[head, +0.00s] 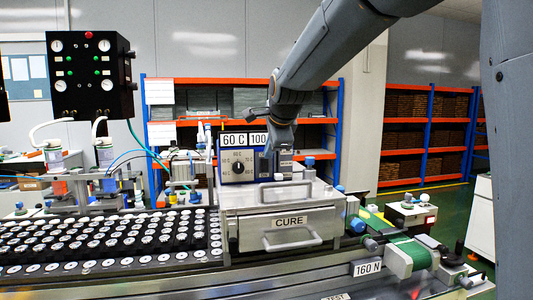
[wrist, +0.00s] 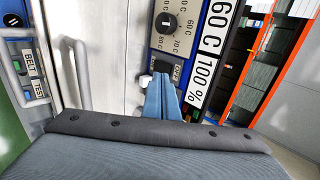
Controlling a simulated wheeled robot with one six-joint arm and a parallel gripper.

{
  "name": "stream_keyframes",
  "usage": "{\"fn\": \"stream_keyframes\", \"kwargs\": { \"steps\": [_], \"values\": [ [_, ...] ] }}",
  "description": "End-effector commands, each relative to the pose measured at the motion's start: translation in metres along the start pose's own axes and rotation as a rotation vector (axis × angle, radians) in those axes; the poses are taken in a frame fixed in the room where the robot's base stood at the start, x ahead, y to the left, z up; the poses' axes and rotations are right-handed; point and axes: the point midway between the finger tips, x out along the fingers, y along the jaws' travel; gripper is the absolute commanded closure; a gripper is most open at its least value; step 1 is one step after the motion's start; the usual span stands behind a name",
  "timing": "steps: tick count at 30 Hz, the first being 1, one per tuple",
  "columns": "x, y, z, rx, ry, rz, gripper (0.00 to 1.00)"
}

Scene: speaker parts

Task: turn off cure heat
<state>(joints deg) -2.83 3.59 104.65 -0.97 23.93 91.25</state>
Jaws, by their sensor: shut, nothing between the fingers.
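The cure station (head: 289,221) is a metal box with a lid, a front handle and a CURE label. On top stands a control box with a black dial (head: 238,167), marked in degrees, and a display (head: 240,140) reading 60 C and 100. In the wrist view the dial (wrist: 168,23) and the display (wrist: 207,50), reading 60 C 100 %, appear turned sideways. My gripper (wrist: 162,76) is shut and empty, its tips at the panel just below the dial, by a small dark CURE label (wrist: 177,70). The fingers partly hide the control there; contact cannot be told.
A conveyor tray (head: 110,240) of several round speaker parts runs to the left of the station. A black gauge box (head: 90,75) stands at the back left. Lid handles (wrist: 80,75) stand near my gripper.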

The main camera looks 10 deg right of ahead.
Motion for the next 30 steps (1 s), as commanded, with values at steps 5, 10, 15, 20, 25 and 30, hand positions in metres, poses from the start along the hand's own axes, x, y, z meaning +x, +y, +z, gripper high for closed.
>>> {"fn": "stream_keyframes", "kwargs": {
  "steps": [5,10,15,20,25,30],
  "values": [
    [-0.039,-0.009,0.0,0.0,0.0,-0.009,1.0],
    [-0.068,-0.015,0.0,0.0,0.0,-0.007,1.0],
    [-0.083,-0.017,0.0,0.0,0.0,-0.004,1.0],
    [-0.087,-0.018,0.0,0.0,0.0,-0.003,1.0],
    [-0.087,-0.018,0.0,0.0,0.0,-0.003,1.0],
    [-0.087,-0.018,0.0,0.0,0.0,-0.003,1.0]
  ]
}}
